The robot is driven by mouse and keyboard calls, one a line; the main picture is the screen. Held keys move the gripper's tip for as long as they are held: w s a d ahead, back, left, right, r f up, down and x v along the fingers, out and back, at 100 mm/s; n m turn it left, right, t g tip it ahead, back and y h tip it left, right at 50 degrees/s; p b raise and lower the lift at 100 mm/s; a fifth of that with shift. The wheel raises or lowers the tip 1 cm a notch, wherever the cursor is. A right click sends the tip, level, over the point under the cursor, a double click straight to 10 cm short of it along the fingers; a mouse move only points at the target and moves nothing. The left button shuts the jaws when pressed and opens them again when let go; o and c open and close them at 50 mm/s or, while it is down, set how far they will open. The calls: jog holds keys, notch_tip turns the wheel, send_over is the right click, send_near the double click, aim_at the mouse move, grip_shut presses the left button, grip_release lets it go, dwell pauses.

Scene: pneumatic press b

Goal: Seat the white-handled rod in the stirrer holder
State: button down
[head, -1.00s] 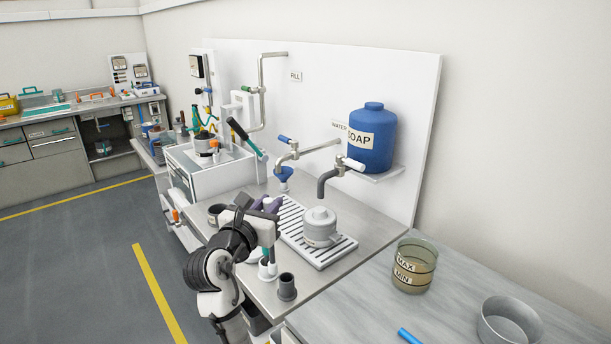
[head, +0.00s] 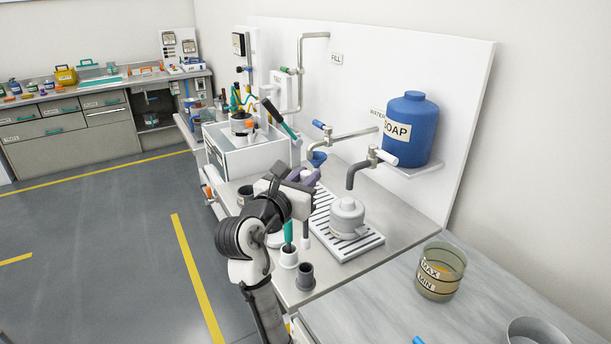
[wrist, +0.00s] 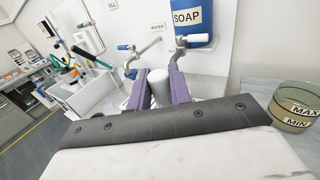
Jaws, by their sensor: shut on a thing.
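My gripper (head: 300,177) has purple fingers and is above the front part of the metal bench. In the wrist view the fingers (wrist: 160,90) are shut on the pale handle of the white-handled rod (wrist: 159,88). In the head view the rod's lower part (head: 306,232) hangs below my gripper, roughly upright, with a darker end. A white holder (head: 289,259) with a teal-handled tool stands just below and left. A dark grey cup (head: 305,279) stands nearer the bench's front edge. I cannot tell for sure which of these is the stirrer holder.
A grey lidded pot (head: 347,214) stands on the slatted drain tray (head: 366,246) to the right. Taps (head: 372,160) and a blue soap tank (head: 408,128) are behind it. A marked glass beaker (head: 440,272) stands on the right counter.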

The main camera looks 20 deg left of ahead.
jog(key=shift+r, duration=0.1)
jog(key=b, duration=0.2)
send_over(304, 226)
jog(key=shift+w+d+f, duration=0.1)
jog(key=shift+f, duration=1.4)
jog(key=shift+w+f, duration=0.1)
jog(key=shift+f, duration=1.4)
jog(key=shift+p, duration=1.4)
jog(key=shift+f+b, duration=1.25)
jog(key=shift+f, duration=2.1)
jog(key=c, duration=1.2)
grip_release()
jog(key=b+v, duration=0.2)
jog(key=v, duration=1.1)
jog(key=shift+s, duration=0.4)
